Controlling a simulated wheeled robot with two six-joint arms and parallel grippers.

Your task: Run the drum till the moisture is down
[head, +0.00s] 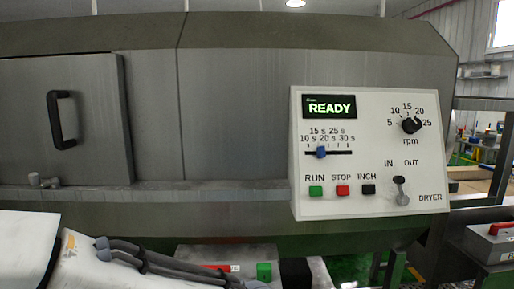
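The drum machine's sloped white control panel (370,200) stands in the right half of the head view. Its display (330,106) reads READY in green. The blue slider (321,152) sits between the 15 s and 20 s marks. The black rpm knob (411,125) seems turned toward the upper right, near 20 to 25. Below are the green RUN button (316,191), red STOP button (342,190) and black INCH button (368,189). The dryer lever (400,189) points up, leaning slightly toward IN. No moisture reading shows. Neither gripper is in view.
The grey metal housing (230,120) fills the back, with a handled door (62,118) at left. My white arm link with cables is at the lower left. A pale box with green (264,272) and black parts is at bottom centre.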

